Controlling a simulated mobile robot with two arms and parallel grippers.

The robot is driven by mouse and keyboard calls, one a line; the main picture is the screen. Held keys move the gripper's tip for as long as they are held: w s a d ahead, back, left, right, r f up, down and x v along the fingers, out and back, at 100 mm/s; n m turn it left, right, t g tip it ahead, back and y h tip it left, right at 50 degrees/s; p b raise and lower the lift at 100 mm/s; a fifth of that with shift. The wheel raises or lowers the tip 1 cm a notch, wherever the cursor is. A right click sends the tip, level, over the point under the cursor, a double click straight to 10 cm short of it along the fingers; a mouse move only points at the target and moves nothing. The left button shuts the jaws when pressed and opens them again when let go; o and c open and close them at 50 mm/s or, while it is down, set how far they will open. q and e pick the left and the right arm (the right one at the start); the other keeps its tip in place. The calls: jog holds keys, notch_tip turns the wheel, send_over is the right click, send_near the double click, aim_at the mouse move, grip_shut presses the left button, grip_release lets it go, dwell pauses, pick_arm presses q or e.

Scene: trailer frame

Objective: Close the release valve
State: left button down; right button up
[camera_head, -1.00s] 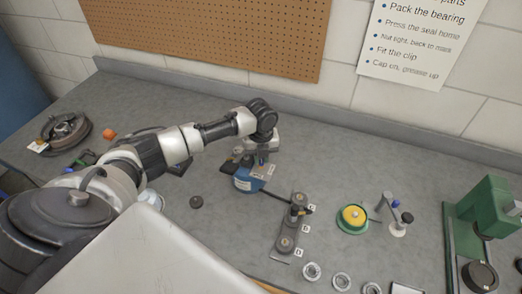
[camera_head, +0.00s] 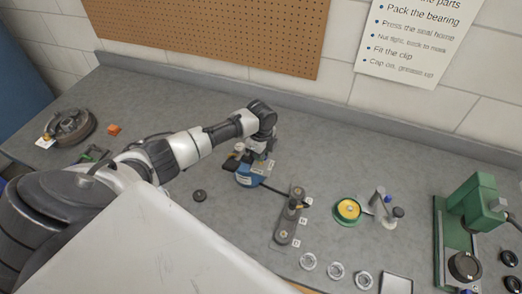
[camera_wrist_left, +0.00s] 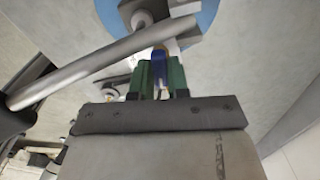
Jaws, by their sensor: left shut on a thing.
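A blue pump body (camera_head: 248,175) stands on the bench, below the end of my left arm. My left gripper (camera_head: 262,150) is at the top of this pump in the head view, and its fingertips are mostly hidden there. In the left wrist view, the green fingers of my left gripper (camera_wrist_left: 160,72) are shut on a small blue knob (camera_wrist_left: 160,55), which looks like the release valve. The knob is next to grey metal parts above the round blue base (camera_wrist_left: 208,12). Whether the valve is open or closed cannot be told. My right gripper is not in view.
A metal bar (camera_wrist_left: 85,72) crosses the left wrist view close to my fingers. A grey plate with posts (camera_head: 285,236), a yellow-topped green dish (camera_head: 347,209) and a green press (camera_head: 480,205) stand to the right. A small dark disc (camera_head: 199,196) lies to the left.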

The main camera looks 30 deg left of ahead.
pick_arm(q)
jog(key=shift+n, duration=0.8)
jog(key=c, duration=1.1)
grip_release()
notch_tip(320, 180, up, 11)
jog(key=b, duration=0.2)
jog(key=shift+b, duration=0.4)
jog(key=shift+f, duration=0.15)
